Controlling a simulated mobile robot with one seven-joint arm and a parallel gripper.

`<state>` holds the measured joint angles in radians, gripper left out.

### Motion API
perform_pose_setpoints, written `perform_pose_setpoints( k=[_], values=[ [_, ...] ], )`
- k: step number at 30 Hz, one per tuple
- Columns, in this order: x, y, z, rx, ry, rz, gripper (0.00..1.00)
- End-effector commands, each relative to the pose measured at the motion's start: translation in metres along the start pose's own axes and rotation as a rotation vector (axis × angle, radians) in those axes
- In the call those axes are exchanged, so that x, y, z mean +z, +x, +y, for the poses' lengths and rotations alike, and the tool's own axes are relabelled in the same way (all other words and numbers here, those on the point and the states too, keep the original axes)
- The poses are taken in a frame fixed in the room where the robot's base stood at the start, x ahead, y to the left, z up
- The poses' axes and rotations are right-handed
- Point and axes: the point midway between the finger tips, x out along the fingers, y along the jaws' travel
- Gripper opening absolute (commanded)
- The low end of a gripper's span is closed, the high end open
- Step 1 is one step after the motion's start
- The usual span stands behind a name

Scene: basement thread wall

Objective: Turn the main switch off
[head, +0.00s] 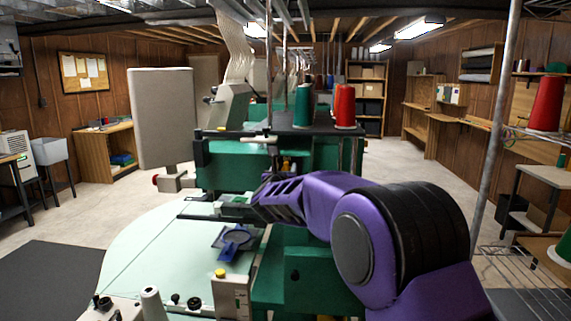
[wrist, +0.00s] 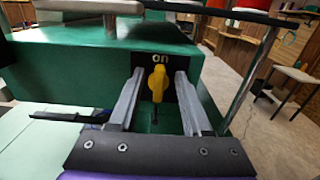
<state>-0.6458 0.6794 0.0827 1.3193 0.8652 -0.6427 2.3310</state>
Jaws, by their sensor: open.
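The main switch is a yellow lever (wrist: 158,82) on a black plate (wrist: 188,97) on the green machine body (wrist: 75,68). The white word "on" (wrist: 160,57) stands just above the lever. The lever points roughly upright. My gripper (wrist: 160,74) is open, with one grey finger to the left of the lever and one to the right. Gaps show on both sides, and I cannot tell whether the tips reach as far as the plate. In the head view my purple arm covers most of this area.
A pale green machine table (head: 135,250) lies front left. Green and red thread cones (head: 303,106) stand on the rack above the machine. A metal post (head: 494,130) and wire shelf (head: 510,262) stand at the right. Floor is clear at the back right.

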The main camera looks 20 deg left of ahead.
Motion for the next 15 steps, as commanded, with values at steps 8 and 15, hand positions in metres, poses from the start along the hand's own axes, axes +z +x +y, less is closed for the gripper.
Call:
perform_pose_setpoints(
  k=[8, 15],
  values=[
    [-0.0001, 0.0131, 0.0002, 0.001, -0.002, -0.001, 0.49],
    [-0.0001, 0.0131, 0.0001, 0.001, -0.002, -0.001, 0.45]
  ],
)
